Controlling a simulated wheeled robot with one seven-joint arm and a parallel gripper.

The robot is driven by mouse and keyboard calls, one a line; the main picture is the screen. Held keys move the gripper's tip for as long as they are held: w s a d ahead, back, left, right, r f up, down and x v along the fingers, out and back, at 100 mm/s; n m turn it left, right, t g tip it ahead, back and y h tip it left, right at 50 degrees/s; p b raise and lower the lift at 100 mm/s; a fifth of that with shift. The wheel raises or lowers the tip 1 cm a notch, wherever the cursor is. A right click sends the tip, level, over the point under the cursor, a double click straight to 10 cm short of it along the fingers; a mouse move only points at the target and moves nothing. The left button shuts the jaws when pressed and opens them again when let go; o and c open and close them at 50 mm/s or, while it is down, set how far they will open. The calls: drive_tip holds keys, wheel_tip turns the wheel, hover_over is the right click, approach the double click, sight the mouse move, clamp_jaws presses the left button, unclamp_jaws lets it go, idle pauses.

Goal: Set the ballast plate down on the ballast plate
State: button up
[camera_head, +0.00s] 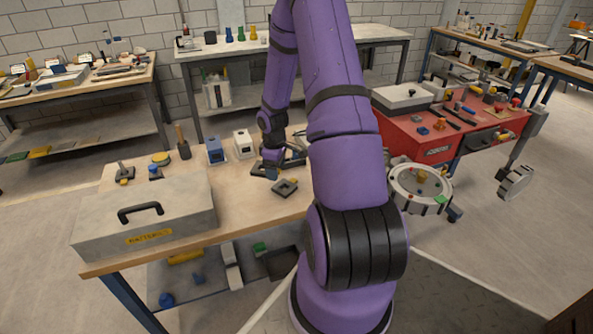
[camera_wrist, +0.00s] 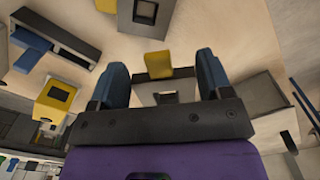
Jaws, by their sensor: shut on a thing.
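My gripper (camera_wrist: 161,63) is shut on a ballast plate (camera_wrist: 143,90), a grey plate with a square opening and a yellow tab, between its two blue fingers in the wrist view. In the head view my gripper (camera_head: 271,166) is low over the wooden bench, and my arm hides part of it and its load. Another ballast plate (camera_head: 285,188), a dark square with a central opening and a small yellow part, lies on the bench just in front of my gripper. It also appears at the top of the wrist view (camera_wrist: 125,17), apart from the held plate.
A grey battery case (camera_head: 146,218) stands at the bench's left front. A blue box (camera_head: 215,151), a white box (camera_head: 243,144) and small tools stand along the back. Bare wood (camera_head: 240,200) lies between the case and the plate. A red cabinet (camera_head: 420,140) stands at right.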

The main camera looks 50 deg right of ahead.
drive_tip(key=shift+n, duration=0.6)
drive_tip(key=s+d, duration=0.2)
drive_tip(key=s+d+f, duration=0.1)
drive_tip(key=s+d, duration=0.1)
drive_tip(key=s, duration=0.1)
drive_tip(key=shift+s+d+f, duration=0.1)
drive_tip(key=shift+d+f, duration=0.1)
drive_tip(key=shift+s, duration=0.1)
drive_tip(key=shift+f, duration=0.15)
drive_tip(key=shift+f, duration=2.05)
drive_tip(key=shift+f, duration=0.5)
drive_tip(key=o, duration=1)
